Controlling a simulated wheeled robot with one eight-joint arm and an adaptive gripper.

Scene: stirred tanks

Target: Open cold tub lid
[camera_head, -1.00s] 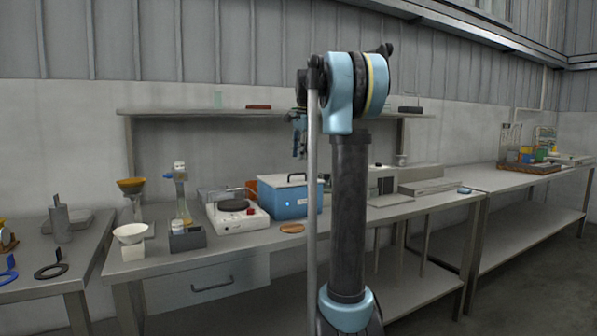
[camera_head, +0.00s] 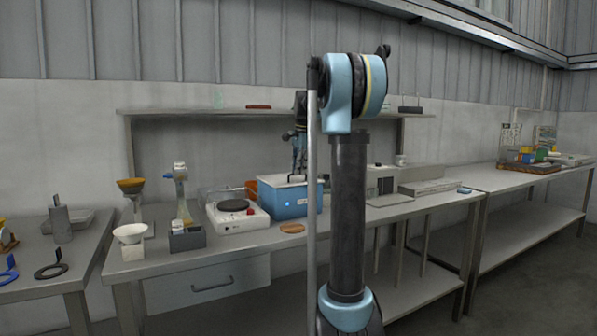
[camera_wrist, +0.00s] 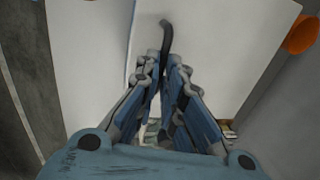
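The cold tub (camera_head: 288,203) is a blue box on the bench, with a blue light on its front. Its white lid (camera_head: 276,182) lies flat on top and looks shut. The lid fills much of the wrist view (camera_wrist: 215,45). A dark curved lid handle (camera_wrist: 167,35) runs between my fingertips. My gripper (camera_wrist: 165,62) points down over the lid, its two fingers close together on either side of the handle, and looks shut on it. In the head view my arm's column hides part of the area right of the tub.
A white hot plate (camera_head: 236,212) stands just left of the tub. A brown disc (camera_head: 292,228) lies in front of it. A shelf (camera_head: 220,111) runs above and behind the tub. Grey equipment (camera_head: 428,187) stands to the right.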

